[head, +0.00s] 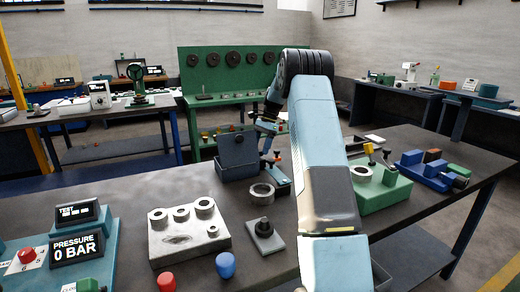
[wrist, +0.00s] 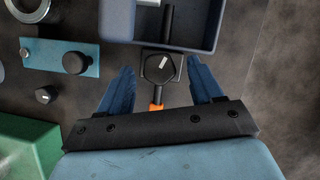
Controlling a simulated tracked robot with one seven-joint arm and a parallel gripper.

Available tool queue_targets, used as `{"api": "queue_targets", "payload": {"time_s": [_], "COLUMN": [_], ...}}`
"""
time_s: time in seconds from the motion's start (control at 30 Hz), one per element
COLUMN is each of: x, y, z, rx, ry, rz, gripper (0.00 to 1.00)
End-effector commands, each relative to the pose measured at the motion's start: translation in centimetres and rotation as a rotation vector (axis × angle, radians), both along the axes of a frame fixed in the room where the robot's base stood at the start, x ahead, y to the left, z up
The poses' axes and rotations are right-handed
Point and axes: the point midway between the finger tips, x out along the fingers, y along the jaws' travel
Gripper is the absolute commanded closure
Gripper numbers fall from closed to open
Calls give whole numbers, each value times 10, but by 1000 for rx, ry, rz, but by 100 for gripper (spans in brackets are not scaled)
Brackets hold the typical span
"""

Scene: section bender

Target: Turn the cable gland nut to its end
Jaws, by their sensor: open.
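The cable gland nut (wrist: 159,68) is a dark, faceted piece with a white mark, in the wrist view. It sits just outside the wall of a blue-grey box (wrist: 118,22), and a short orange piece (wrist: 156,104) shows below it. My gripper (wrist: 160,66) is open, with one blue finger on each side of the nut and a visible gap on both sides. In the head view the dark box (head: 238,155) stands mid-bench. My gripper (head: 272,130) is small there and partly hidden behind my arm, and the nut cannot be made out clearly.
A light blue plate (wrist: 62,57) with a knob lies left of the gripper in the wrist view, with a green block (wrist: 25,148) below it. On the bench stand a grey block with rings (head: 188,235), a green fixture (head: 380,190) and a blue tray (head: 428,172).

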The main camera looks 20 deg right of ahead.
Motion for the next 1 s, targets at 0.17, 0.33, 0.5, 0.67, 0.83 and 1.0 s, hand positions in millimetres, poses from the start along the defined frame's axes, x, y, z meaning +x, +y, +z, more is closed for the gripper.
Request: {"api": "queue_targets", "payload": {"time_s": [0.17,0.33,0.5,0.67,0.83,1.0], "x": [-1,-1,-1,-1,-1,-1], "y": [4,4,4,4,4,4], "z": [-9,-10,-10,-10,-10,-10], "rx": [0,0,0,0,0,0], "ry": [0,0,0,0,-1,-1], "rz": [0,0,0,0,0,0], "gripper": [35,35,39,55,71,87]}}
